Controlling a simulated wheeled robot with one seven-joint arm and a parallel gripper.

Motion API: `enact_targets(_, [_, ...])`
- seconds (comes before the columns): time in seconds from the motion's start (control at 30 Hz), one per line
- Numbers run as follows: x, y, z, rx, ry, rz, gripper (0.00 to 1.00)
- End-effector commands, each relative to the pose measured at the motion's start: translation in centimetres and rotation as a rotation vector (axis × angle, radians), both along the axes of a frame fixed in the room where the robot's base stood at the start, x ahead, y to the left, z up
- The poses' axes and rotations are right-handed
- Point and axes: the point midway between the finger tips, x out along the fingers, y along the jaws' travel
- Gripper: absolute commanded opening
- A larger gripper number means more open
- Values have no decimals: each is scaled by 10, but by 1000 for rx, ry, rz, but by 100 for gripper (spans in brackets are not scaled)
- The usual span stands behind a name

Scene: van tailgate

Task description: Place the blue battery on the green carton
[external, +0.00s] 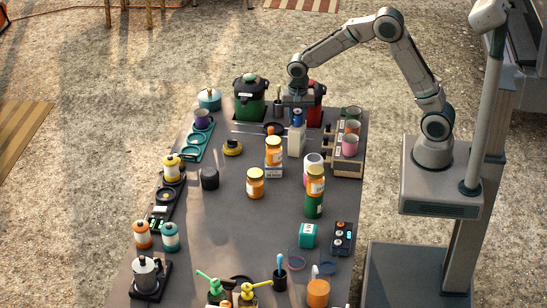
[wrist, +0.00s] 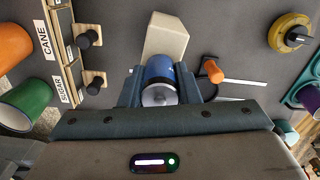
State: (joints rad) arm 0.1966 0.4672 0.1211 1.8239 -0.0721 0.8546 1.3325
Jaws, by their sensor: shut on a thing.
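My gripper (external: 297,108) is at the far end of the table, pointing down. In the wrist view its fingers (wrist: 160,88) are closed on the sides of a blue battery (wrist: 158,72), a short cylinder with a pale end. The battery (external: 298,117) also shows below the gripper in the external view. A tall cream carton (external: 296,140) stands just below it; it also shows beyond the battery in the wrist view (wrist: 166,36). I cannot tell whether they touch. A small teal-green box (external: 307,236), the likeliest green carton, stands nearer the front right, well away from the gripper.
A mug rack (external: 347,170) stands right of the cream carton. Stacked jars (external: 315,182) on a green can and a stacked orange jar (external: 273,152) stand nearby. A black-and-green pot (external: 249,100) is left of the gripper.

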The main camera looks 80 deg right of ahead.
Motion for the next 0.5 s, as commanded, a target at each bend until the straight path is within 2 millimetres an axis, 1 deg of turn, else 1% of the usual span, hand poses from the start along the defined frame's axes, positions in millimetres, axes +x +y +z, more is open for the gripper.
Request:
enact_targets(0.07, [0,0,-4,0,0,0,4])
enact_targets(0.1, [0,0,-3,0,0,0,38])
enact_targets(0.13, [0,0,-2,0,0,0,46])
enact_targets(0.17, [0,0,-2,0,0,0,51])
enact_targets(0.4, [0,0,-2,0,0,0,51])
enact_targets(0.5, [0,0,1,0,0,0,51])
